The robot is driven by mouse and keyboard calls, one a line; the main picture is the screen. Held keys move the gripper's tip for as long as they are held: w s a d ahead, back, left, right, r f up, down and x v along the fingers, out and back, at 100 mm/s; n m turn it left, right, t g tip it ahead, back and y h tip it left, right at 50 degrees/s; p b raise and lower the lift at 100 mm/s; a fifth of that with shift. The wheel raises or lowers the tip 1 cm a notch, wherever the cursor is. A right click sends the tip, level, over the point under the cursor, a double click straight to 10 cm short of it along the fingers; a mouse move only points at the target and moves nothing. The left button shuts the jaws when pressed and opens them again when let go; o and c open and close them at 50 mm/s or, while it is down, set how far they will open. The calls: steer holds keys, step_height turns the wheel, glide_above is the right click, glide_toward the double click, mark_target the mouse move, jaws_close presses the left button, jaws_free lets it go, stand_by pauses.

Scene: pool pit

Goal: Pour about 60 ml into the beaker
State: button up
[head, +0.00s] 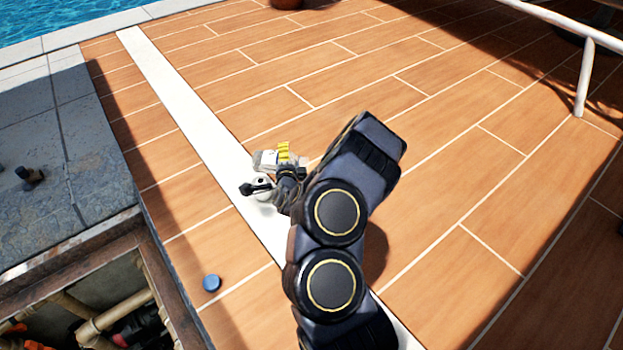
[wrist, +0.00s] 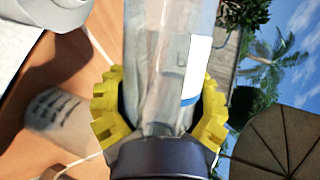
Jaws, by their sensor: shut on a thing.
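My gripper (head: 284,154) is shut on a clear bottle (wrist: 160,60), with its yellow finger pads on both sides of it in the wrist view (wrist: 160,112). The bottle has a white label with a blue band. I cannot tell its liquid level. A beaker (wrist: 58,120), whitish and see-through with dark graduation marks, is left of the bottle, apart from it in the picture. The wrist view is tilted. In the head view my arm and gripper crowd this spot, and I cannot clearly make out bottle and beaker.
A white object (wrist: 30,35) fills the wrist view's upper left. A blue disc (head: 211,283) lies on the orange tiles near the open pit (head: 95,285). Small dark fittings (head: 30,176) rest on the grey stone. A white railing (head: 586,75) stands at right. Tiles beyond my arm are clear.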

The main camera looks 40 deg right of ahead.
steer(key=shift+f+m+t, duration=0.2)
steer(key=shift+m+t, duration=0.1)
steer(key=shift+m, duration=0.1)
stand_by(0.6)
steer(key=shift+w+a+f, duration=0.1)
steer(key=shift+w+a, duration=0.2)
stand_by(0.9)
steer(key=shift+r+m+t+b, duration=0.3)
steer(key=shift+m+t, duration=0.1)
steer(key=shift+m, duration=0.2)
stand_by(1.2)
steer(key=shift+w+a+n+g, duration=0.1)
steer(key=shift+n+g, duration=0.3)
steer(key=shift+n, duration=0.2)
steer(key=shift+r+n+g, duration=0.25)
steer(key=shift+n+g, duration=0.05)
steer(key=shift+n, duration=0.2)
steer(key=shift+w+a+r+n+g, duration=0.15)
steer(key=shift+w+a+n+g, duration=0.1)
steer(key=shift+n+g, duration=0.2)
steer(key=shift+s+d+n, duration=0.1)
steer(key=shift+s+n, duration=0.05)
steer(key=shift+n, duration=0.2)
steer(key=shift+r+g, duration=0.15)
steer(key=shift+g, duration=0.2)
stand_by(0.4)
